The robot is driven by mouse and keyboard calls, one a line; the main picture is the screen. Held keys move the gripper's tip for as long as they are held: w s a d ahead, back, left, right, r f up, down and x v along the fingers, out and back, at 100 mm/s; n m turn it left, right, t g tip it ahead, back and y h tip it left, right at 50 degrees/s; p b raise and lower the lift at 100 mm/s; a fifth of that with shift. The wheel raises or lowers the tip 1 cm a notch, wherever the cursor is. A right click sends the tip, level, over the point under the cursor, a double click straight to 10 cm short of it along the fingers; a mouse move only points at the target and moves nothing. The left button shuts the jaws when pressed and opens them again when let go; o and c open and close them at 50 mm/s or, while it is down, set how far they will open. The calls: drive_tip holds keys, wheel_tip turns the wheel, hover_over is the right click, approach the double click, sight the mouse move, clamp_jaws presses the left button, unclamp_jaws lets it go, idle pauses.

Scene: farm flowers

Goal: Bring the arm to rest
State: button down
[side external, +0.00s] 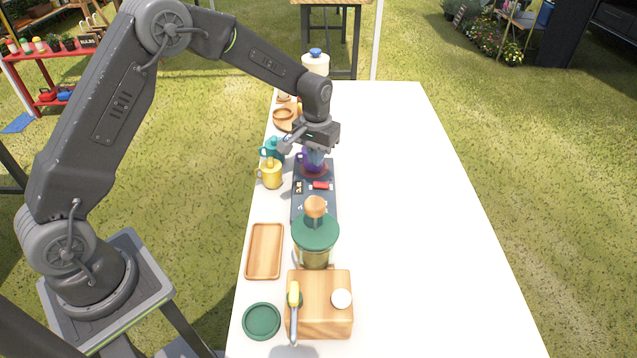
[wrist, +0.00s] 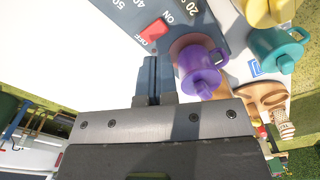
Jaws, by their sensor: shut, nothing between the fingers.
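My gripper (side external: 314,158) is shut and empty, pointing down above the far end of the dark scale-like device on the white table. In the wrist view my closed fingers (wrist: 152,82) are beside a purple lidded mug (wrist: 200,68). The purple mug also shows partly behind my gripper in the side view (side external: 303,157). It stands on a reddish-brown round base (side external: 314,172) on the dark device (side external: 315,203), which has a red switch (wrist: 153,31). I cannot tell whether the fingers touch the mug.
A teal mug (side external: 273,150) and a yellow mug (side external: 270,174) stand left of the device. Nearer are a wooden tray (side external: 265,251), a green-lidded jar (side external: 315,235), a wooden block (side external: 320,325) and a green dish (side external: 261,321). The table's right side (side external: 420,220) is clear.

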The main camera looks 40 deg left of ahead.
drive_tip(key=s+d+r+m+t, duration=0.1)
drive_tip(key=s+r, duration=0.5)
drive_tip(key=r, duration=0.3)
drive_tip(key=s+d+r+t, duration=0.1)
drive_tip(key=s+r+t, duration=0.1)
drive_tip(key=s+r, duration=0.45)
drive_tip(key=s+r+m+t, duration=0.1)
drive_tip(key=s+r, duration=0.2)
drive_tip(key=s, duration=0.5)
drive_tip(key=s+d+r+m+t, duration=0.1)
drive_tip(key=s+r, duration=0.1)
drive_tip(key=s, duration=0.7)
drive_tip(key=shift+s+r+t, duration=0.15)
drive_tip(key=shift+r+t, duration=0.15)
drive_tip(key=shift+r, duration=0.1)
